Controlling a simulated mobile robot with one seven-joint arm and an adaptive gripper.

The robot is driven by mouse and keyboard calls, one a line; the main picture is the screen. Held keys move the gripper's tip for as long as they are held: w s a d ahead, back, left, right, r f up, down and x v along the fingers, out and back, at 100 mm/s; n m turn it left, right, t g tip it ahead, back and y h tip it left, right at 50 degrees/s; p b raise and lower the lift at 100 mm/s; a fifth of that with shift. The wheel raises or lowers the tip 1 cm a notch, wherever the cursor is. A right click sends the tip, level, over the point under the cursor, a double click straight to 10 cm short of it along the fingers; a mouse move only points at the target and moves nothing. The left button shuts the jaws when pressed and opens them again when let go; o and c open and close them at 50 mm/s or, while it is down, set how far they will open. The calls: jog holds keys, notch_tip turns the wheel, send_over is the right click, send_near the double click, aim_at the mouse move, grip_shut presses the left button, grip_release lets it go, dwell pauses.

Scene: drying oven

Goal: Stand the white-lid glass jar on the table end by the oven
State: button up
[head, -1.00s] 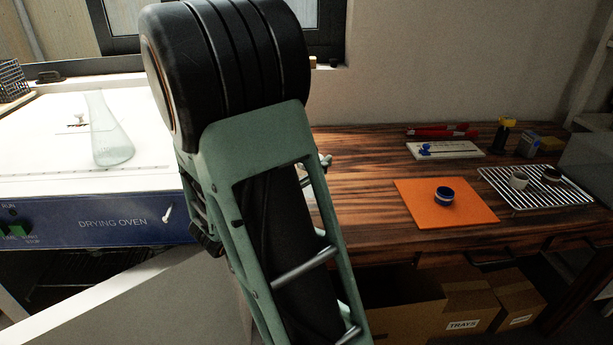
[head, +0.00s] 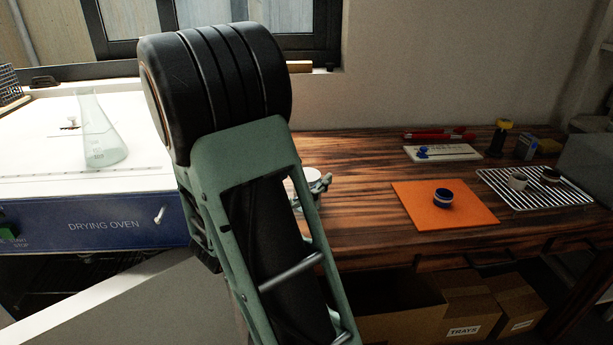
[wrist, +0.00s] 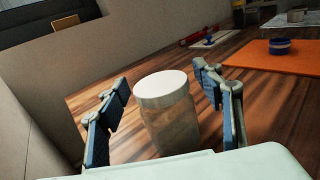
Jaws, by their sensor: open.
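The glass jar with the white lid (wrist: 162,88) stands upright on the wooden table, between my gripper's two fingers in the wrist view. Its body (wrist: 172,125) looks clear with pale tan contents. My gripper (wrist: 161,80) is open, one finger on each side of the jar, with gaps visible at both sides. In the head view my arm hides most of the jar; a bit of white lid (head: 312,174) shows beside a fingertip. This is the left end of the table (head: 350,195), next to the drying oven (head: 110,224).
An orange mat (head: 420,212) holds a blue-rimmed round container (head: 443,197). A wire rack (head: 575,193) with small cups lies to its right. A white board (head: 440,153) and red tool (head: 432,135) lie at the back. A glass flask (head: 100,145) stands on the oven.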

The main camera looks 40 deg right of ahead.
jog(key=shift+r, duration=0.15)
jog(key=shift+a, duration=0.3)
jog(key=p+v, duration=0.2)
jog(key=v, duration=0.9)
jog(key=shift+s+a, duration=0.15)
jog(key=shift+a, duration=0.05)
jog(key=shift+d+r, duration=0.1)
